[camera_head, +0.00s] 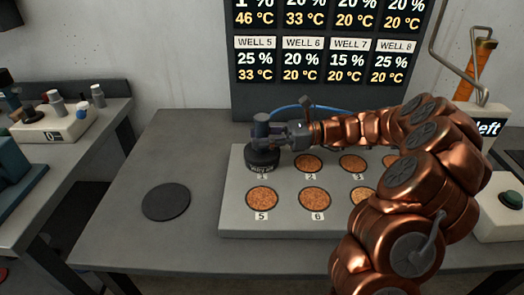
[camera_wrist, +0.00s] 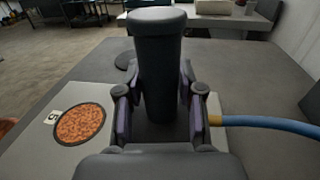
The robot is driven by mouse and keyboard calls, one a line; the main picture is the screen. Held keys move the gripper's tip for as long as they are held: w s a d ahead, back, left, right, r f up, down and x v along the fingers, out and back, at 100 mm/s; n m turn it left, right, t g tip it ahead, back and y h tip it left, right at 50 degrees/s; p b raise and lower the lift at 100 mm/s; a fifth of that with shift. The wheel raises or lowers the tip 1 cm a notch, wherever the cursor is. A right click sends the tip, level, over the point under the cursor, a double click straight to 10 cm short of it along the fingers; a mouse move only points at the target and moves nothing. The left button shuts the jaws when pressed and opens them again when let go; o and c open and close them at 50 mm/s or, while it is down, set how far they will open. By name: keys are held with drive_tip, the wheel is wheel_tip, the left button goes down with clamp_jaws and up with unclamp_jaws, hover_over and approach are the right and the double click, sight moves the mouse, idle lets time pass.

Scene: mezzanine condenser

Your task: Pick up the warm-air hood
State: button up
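The warm-air hood (camera_head: 262,159) is a dark, round-based thing with an upright cylindrical handle. It stands at well 1, at the back left of the grey well block (camera_head: 232,205), and hides that well. No gap shows beneath it. My gripper (camera_head: 268,130) reaches it from the right. In the wrist view the dark handle (camera_wrist: 160,65) stands upright between the two fingers of my gripper (camera_wrist: 161,85), which close in against its sides. The fingertips' contact is partly hidden behind the handle.
A blue hose (camera_wrist: 265,123) runs from beside the gripper. A dark round pad (camera_head: 166,202) lies on the table left of the block. Wells 2, 5 and 6 show orange-brown granules. A readings board (camera_head: 320,50) stands behind. The table's left part is otherwise clear.

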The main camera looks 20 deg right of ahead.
clamp_jaws()
idle(0.3)
